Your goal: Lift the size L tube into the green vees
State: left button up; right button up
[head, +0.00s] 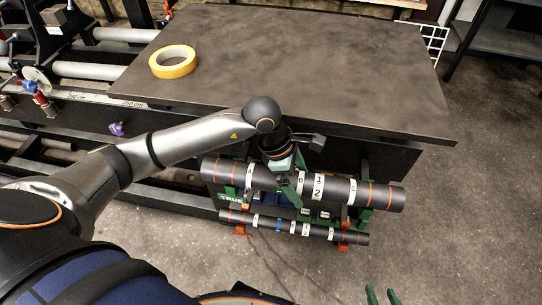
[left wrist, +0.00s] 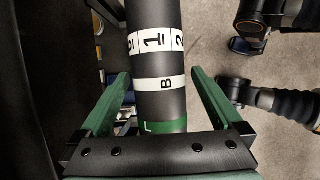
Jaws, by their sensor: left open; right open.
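The thick dark tube (head: 333,188), with white bands lettered A, B, C and numbered 1, 2, lies across the rack at the table's front. In the left wrist view this tube (left wrist: 157,97) shows a B band and a green band marked L. Green vee supports (head: 364,191) show beside it; I cannot tell whether it is seated in them. My left gripper (head: 298,186) is open, its green fingers on either side of the tube near B, with gaps in the left wrist view (left wrist: 158,85). My right gripper (head: 382,295) is open and empty at the bottom edge, apart from the tube.
A thinner dark tube (head: 290,228) with white and blue bands lies lower, at orange supports (head: 343,246). The dark table (head: 300,65) behind holds a yellow tape roll (head: 173,62). Lathe rails (head: 75,95) stand at left. The floor (head: 460,220) at right is clear.

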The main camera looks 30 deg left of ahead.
aim_at(244, 168)
pick_arm(q)
jog(key=v, duration=0.3)
jog(key=shift+a+r, duration=0.1)
jog(key=shift+a, duration=0.35)
jog(key=s+a, duration=0.1)
jog(key=a, duration=0.2)
jog(key=s+a, duration=0.1)
jog(key=a, duration=0.3)
jog(key=s+a, duration=0.1)
jog(key=a, duration=0.2)
jog(key=shift+s+a, duration=0.15)
jog(key=shift+a, duration=0.1)
